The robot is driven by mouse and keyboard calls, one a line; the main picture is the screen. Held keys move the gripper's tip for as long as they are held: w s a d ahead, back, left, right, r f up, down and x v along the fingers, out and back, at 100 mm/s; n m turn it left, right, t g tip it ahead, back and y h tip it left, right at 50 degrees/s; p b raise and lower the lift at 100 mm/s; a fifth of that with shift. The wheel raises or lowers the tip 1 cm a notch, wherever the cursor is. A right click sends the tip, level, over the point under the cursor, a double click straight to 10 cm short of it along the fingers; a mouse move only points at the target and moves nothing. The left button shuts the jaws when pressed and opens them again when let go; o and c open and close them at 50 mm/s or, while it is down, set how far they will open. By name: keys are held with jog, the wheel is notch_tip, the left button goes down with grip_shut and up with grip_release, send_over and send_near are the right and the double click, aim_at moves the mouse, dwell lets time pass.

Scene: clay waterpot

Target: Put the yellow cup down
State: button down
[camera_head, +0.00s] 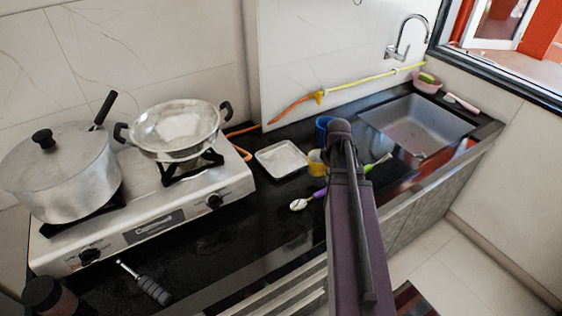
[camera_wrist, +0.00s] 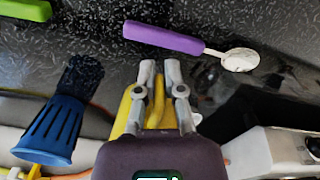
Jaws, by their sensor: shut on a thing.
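The yellow cup (camera_head: 316,163) shows just left of my arm in the head view, beside the white tray. In the wrist view the yellow cup (camera_wrist: 125,112) is partly hidden behind my gripper (camera_wrist: 160,72). The fingers are shut on the cup. In the head view my arm hides the gripper. I cannot tell whether the cup touches the black counter (camera_head: 262,215) or hangs just above it.
A purple-handled spoon (camera_head: 306,200) lies in front. A white tray (camera_head: 270,167) and the stove (camera_head: 150,222) are left. The sink (camera_head: 415,125) is right.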

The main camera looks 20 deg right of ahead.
jog(key=shift+w+a, duration=0.1)
jog(key=shift+w, duration=0.05)
jog(key=b, duration=0.1)
send_near(292, 165)
jog(key=s+f, duration=0.2)
jog(key=s+a, duration=0.1)
jog(key=s, duration=0.1)
jog(key=shift+s+f, duration=0.1)
jog(key=shift+f, duration=0.3)
jog(key=shift+w, duration=0.25)
jog(key=shift+w+a+f+b, duration=0.25)
jog(key=shift+w+f+b, duration=0.15)
jog(key=shift+b, duration=0.3)
jog(key=shift+f+b, duration=1.35)
jog(key=shift+f, duration=0.1)
jog(key=shift+f, duration=0.15)
jog(key=c, duration=1)
grip_release()
jog(key=shift+c, duration=0.2)
